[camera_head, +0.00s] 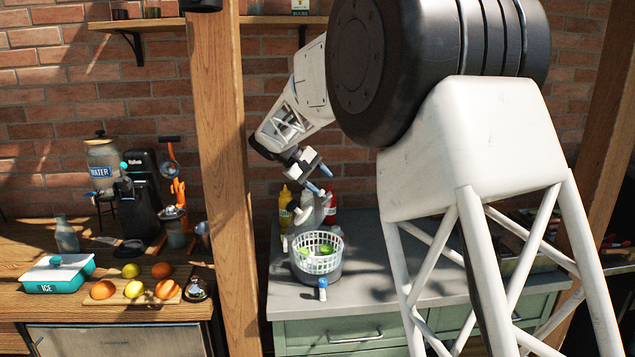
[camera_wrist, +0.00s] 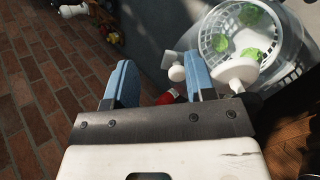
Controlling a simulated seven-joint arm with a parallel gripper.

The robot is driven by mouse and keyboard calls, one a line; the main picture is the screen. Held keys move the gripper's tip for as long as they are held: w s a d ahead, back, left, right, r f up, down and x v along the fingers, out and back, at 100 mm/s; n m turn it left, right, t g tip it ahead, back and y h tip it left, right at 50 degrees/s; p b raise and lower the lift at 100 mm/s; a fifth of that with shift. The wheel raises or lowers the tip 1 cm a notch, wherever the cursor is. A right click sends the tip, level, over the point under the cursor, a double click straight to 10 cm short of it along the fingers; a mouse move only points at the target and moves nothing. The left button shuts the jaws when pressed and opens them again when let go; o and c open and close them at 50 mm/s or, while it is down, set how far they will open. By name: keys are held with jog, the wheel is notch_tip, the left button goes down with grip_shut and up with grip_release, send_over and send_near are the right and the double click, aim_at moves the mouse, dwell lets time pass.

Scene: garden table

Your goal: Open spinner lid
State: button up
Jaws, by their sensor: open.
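The salad spinner (camera_head: 318,262) stands on the grey counter, with a white slotted basket and green leaves inside; it also shows in the wrist view (camera_wrist: 225,35). White rounded parts, seemingly of its lid and handle (camera_head: 302,214), show behind and left of the basket. In the wrist view a white knob (camera_wrist: 177,73) appears between the fingers and a larger white piece (camera_wrist: 240,73) lies to their right. I cannot tell how the lid sits on the bowl. My gripper (camera_head: 319,180) is open and empty above and behind the basket; its blue fingers show in the wrist view (camera_wrist: 160,78).
A small blue-and-white bottle (camera_head: 323,290) stands in front of the spinner. A yellow bottle (camera_head: 285,206) and a red bottle (camera_head: 330,213) stand behind it. A wooden post (camera_head: 225,180) rises at the left. Fruit lies on a board (camera_head: 150,298) on the left counter.

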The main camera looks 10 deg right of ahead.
jog(key=s+d+r, duration=0.1)
jog(key=s, duration=1.2)
jog(key=shift+d, duration=0.15)
